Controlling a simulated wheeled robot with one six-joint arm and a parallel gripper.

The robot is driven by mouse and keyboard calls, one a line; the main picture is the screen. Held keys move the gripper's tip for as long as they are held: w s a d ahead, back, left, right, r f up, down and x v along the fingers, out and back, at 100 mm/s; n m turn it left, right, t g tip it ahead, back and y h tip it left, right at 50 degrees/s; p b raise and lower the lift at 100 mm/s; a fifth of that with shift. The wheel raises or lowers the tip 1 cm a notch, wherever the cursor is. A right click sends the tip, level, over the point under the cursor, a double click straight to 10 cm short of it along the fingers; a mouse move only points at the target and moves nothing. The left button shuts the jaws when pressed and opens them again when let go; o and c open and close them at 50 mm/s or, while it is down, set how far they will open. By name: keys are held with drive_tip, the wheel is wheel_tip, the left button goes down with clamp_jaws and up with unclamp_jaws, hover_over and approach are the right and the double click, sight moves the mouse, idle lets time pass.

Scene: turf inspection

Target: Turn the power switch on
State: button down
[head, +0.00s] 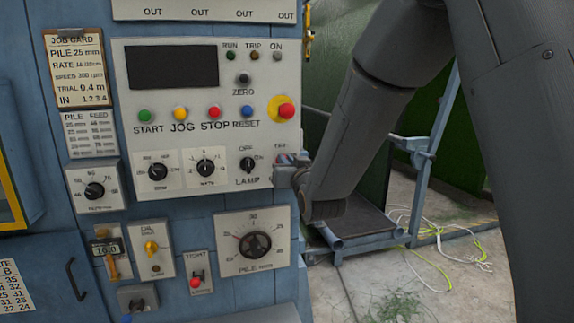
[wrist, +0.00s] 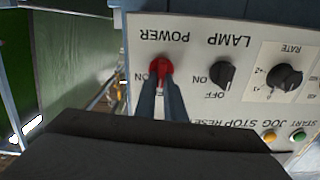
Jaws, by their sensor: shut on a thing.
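The power switch is a red rotary knob (wrist: 161,70) under the upside-down POWER label in the wrist view. The letters ON show just left of it; the spot below it is covered by my fingers. My gripper (wrist: 161,88) has its two dark fingers closed on the knob from both sides. Which mark the knob points to is hard to tell. In the head view my gripper (head: 288,174) is at the lower right corner of the grey control panel (head: 225,160) and hides most of the switch. The ON indicator (head: 277,57) looks dark.
The black LAMP knob (wrist: 222,75) sits close beside the power switch. A red emergency button on a yellow base (head: 284,110) is just above my gripper. The PILE dial (head: 254,243) is below. Loose cables (head: 465,245) lie on the floor at right.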

drive_tip(key=shift+w+d+f+m+b, duration=0.1)
drive_tip(key=shift+d+f+m+b, duration=0.1)
drive_tip(key=shift+m+b, duration=2.4)
drive_tip(key=shift+d+f+m+b, duration=0.15)
drive_tip(key=shift+f+m+b, duration=0.1)
drive_tip(key=shift+m+b, duration=2.3)
drive_tip(key=shift+w+d+f+m+b, duration=0.1)
drive_tip(key=shift+d+f+m+b, duration=0.1)
drive_tip(key=shift+m+b, duration=2.35)
drive_tip(key=shift+m+p, duration=0.4)
drive_tip(key=shift+m, duration=0.4)
drive_tip(key=c, duration=1.8)
unclamp_jaws()
drive_tip(key=shift+c, duration=0.2)
drive_tip(key=shift+s, duration=0.1)
drive_tip(key=b+v, duration=0.1)
drive_tip(key=v, duration=0.6)
drive_tip(key=shift+s, duration=0.35)
drive_tip(key=shift+d, duration=0.15)
